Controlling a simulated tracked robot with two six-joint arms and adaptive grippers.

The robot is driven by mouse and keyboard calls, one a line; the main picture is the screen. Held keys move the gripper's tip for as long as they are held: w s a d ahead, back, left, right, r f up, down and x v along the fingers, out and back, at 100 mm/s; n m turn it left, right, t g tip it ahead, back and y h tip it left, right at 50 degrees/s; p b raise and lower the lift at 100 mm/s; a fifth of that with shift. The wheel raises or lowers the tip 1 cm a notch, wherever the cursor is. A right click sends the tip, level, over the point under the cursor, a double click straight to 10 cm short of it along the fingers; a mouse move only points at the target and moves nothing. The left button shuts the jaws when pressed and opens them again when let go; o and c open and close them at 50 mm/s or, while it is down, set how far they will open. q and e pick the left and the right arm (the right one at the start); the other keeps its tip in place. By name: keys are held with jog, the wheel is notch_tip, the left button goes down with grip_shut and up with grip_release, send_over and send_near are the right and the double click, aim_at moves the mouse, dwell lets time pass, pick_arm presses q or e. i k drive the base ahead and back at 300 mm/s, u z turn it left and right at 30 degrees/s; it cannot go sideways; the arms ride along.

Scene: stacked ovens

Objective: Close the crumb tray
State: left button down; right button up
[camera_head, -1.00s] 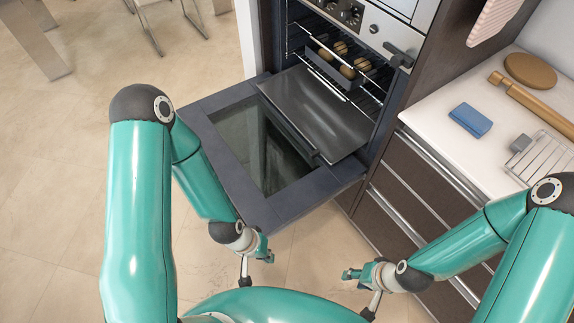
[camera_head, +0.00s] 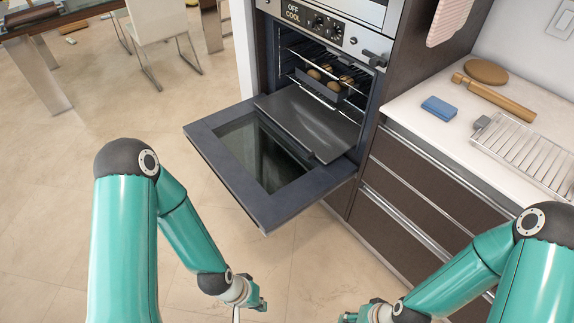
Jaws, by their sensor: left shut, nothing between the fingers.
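The crumb tray (camera_head: 308,122) is a flat dark metal sheet low in the oven. It is slid partly out and overhangs the opened oven door (camera_head: 208,152). The oven (camera_head: 270,50) stands ahead of me, its door folded down flat. My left gripper (camera_head: 262,298) is shut and empty, in front of and below the door, apart from the tray. My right gripper (camera_head: 347,318) is at the bottom edge of the view, right of the left one. Its fingers are too small and cut off to tell their state.
A baking tin with several brown rolls (camera_head: 328,76) sits on a rack above the crumb tray. A counter (camera_head: 424,129) at right holds a blue sponge (camera_head: 438,107), a rolling pin (camera_head: 492,97) and a wire rack (camera_head: 526,150).

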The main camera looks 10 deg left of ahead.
aim_at(328, 135)
jog(key=z, duration=0.15)
jog(key=i, duration=0.9)
jog(key=u, duration=0.05)
